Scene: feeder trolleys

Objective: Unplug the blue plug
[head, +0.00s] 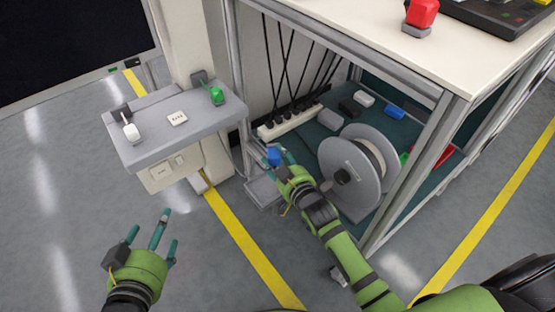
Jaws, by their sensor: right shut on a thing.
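The blue plug (273,156) shows between the fingers of my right gripper (274,153), at the front left corner of the trolley. My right gripper is shut on it. A small grey ledge or box (263,190) lies just below the gripper. Whether the plug still sits in a socket is hidden by the fingers. My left gripper (155,232) is open and empty over the floor, left of the yellow line.
A grey shelf (150,146) on a post holds a green plug (216,96) and a white plug (131,133). Inside the trolley are a cable reel (350,172), a white power strip (290,122) with several black plugs, and loose blocks. The trolley post (415,165) stands right of my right arm.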

